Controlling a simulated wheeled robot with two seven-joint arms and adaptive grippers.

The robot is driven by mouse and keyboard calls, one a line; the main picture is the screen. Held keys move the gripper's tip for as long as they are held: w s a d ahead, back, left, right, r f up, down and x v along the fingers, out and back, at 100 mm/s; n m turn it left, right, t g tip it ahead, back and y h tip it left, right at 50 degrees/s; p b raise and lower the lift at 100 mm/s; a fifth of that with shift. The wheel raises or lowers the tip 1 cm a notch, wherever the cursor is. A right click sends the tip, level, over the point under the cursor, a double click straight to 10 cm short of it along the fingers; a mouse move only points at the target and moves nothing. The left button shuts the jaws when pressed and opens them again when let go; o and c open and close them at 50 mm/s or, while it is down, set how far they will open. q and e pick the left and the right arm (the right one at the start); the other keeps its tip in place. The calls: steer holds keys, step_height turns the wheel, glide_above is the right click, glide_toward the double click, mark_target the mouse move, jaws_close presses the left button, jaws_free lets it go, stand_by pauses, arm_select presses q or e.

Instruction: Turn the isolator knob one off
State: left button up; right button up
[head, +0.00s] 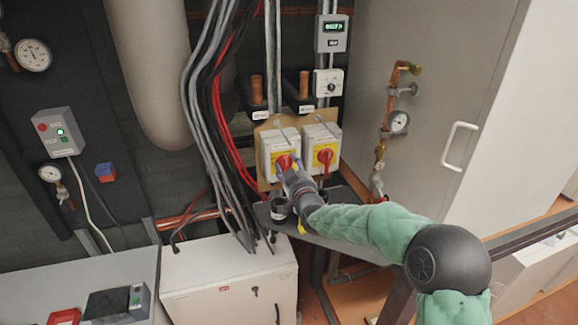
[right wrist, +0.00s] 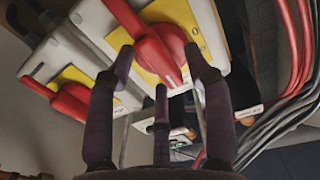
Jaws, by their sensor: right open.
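Two white isolator boxes with yellow plates and red knobs are mounted side by side on a wooden board. The left isolator's red knob (head: 284,161) is partly covered by my right gripper (head: 291,169). The right isolator's red knob (head: 325,156) is clear of it. In the right wrist view, the near red knob (right wrist: 155,42) lies just beyond and between the spread fingers of my right gripper (right wrist: 159,62). The gripper is open; I cannot tell whether any finger touches the knob. The other red knob (right wrist: 70,103) is at the left of that view. My left gripper is out of view.
Grey and red cables (head: 208,100) hang left of the isolators. A dark shelf (head: 325,232) lies below them. A pressure gauge (head: 399,122) on copper pipes and a large cabinet (head: 440,70) stand to the right. A white box (head: 228,285) sits at lower left.

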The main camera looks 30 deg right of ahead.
jaws_close()
stand_by(0.4)
